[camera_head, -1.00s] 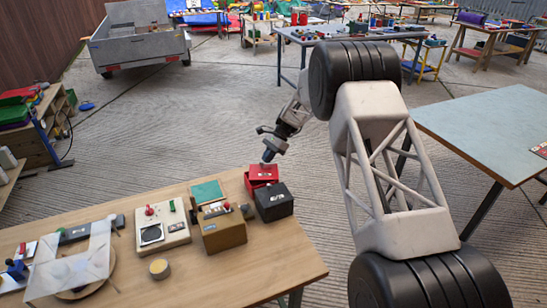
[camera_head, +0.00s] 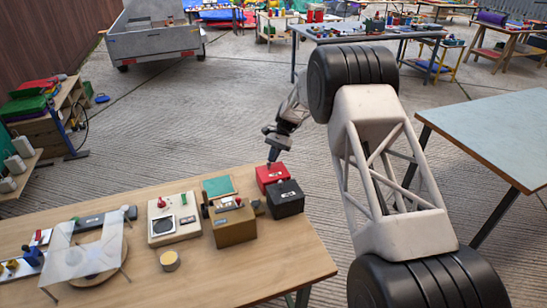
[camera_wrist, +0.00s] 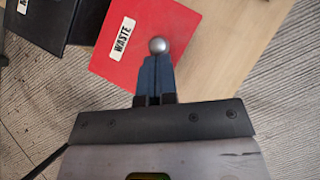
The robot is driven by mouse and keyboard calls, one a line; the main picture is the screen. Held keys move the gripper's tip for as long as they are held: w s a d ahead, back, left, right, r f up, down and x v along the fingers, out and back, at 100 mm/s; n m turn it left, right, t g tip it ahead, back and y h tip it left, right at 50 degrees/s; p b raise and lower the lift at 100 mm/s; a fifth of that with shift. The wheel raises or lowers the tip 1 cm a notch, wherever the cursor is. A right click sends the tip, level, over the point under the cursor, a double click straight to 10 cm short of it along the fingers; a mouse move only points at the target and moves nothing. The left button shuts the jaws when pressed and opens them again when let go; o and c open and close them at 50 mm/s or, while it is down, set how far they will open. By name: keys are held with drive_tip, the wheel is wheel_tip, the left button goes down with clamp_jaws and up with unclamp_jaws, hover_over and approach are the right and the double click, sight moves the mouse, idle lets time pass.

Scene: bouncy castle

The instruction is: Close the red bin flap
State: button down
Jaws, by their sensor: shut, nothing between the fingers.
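The red bin (camera_head: 268,183) stands at the far right corner of the wooden table. Its red flap, with a white "WASTE" label, fills the upper middle of the wrist view (camera_wrist: 172,22). The flap looks flat over the bin, and I see no gap at its edges. My gripper (camera_head: 270,163) points down at the flap's far edge. In the wrist view its dark fingers (camera_wrist: 155,75) are together and empty. A round silver knob (camera_wrist: 158,45) shows right at the fingertips. I cannot tell whether the fingers touch the flap or the knob.
A black bin (camera_head: 287,203) stands right beside the red one, on the near side. A tan box (camera_head: 234,228), a green plate (camera_head: 217,187) and a cream control panel (camera_head: 173,226) are to the left. The wooden table (camera_head: 225,278) is bare at its front right.

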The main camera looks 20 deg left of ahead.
drive_tip(key=shift+w, duration=0.1)
drive_tip(key=shift+w+r, duration=0.1)
drive_tip(key=shift+w, duration=0.35)
drive_tip(key=w+f+v, duration=0.1)
drive_tip(key=v, duration=1.1)
drive_tip(key=shift+w+d, duration=0.3)
drive_tip(key=shift+w, duration=0.05)
